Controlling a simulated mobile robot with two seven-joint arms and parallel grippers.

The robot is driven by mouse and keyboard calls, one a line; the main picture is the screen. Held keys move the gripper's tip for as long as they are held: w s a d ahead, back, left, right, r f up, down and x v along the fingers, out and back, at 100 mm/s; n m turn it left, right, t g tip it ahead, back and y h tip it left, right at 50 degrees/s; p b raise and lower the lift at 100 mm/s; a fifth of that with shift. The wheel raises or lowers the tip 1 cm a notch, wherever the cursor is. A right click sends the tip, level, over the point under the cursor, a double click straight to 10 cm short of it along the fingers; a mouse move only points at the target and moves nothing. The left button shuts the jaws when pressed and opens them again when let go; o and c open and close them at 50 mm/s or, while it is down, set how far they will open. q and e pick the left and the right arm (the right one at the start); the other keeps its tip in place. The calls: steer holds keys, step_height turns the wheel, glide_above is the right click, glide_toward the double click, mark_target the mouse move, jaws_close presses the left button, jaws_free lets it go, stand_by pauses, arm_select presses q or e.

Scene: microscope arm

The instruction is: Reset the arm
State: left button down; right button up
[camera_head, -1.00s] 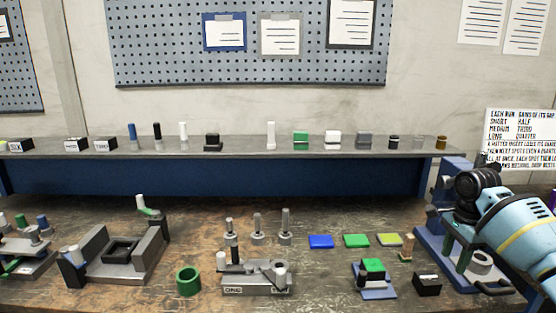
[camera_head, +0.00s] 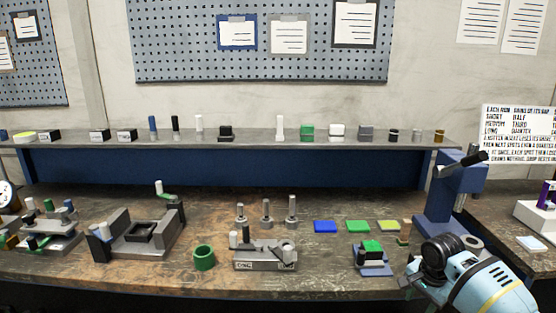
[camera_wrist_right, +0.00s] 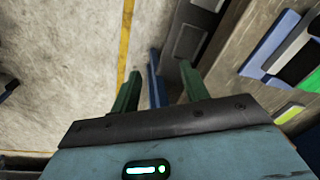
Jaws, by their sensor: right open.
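A blue stand (camera_head: 458,190) with a black lever arm (camera_head: 462,163) rises from the bench's right end. The lever slopes up to the right. My right forearm hides part of the stand's base. My right gripper's green fingers (camera_wrist_right: 160,69) are apart with nothing clamped between them. A narrow blue bar (camera_wrist_right: 156,85) shows in the gap between them in the right wrist view; I cannot tell whether it touches either finger. In the head view, the fingers are hidden behind my black wrist. My left gripper is out of view.
The bench holds a grey cradle (camera_head: 138,240), a green ring (camera_head: 204,257), a grey block with pegs (camera_head: 264,258), coloured pads (camera_head: 358,227) and a blue fixture with a green top (camera_head: 373,258). A shelf (camera_head: 250,144) behind carries several small parts. The floor (camera_wrist_right: 60,60) lies beside the bench.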

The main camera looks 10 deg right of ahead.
steer(key=s+a+f+n+t, duration=0.1)
steer(key=s+a+f+n, duration=0.2)
steer(key=a+f, duration=0.25)
steer(key=s+a+f+n+t+y, duration=0.1)
steer(key=s+a+f+n, duration=0.2)
steer(key=a+f, duration=0.25)
steer(key=s+a+f+n+t, duration=0.1)
steer(key=s+a+f+n, duration=0.15)
steer(key=a+f, duration=0.3)
steer(key=s+a+n+t+y, duration=0.1)
steer(key=s+a+n+t, duration=0.4)
steer(key=s+a+n, duration=0.4)
steer(key=shift+s+a+f, duration=0.45)
steer(key=shift+s+a, duration=1.45)
steer(key=shift+s, duration=2)
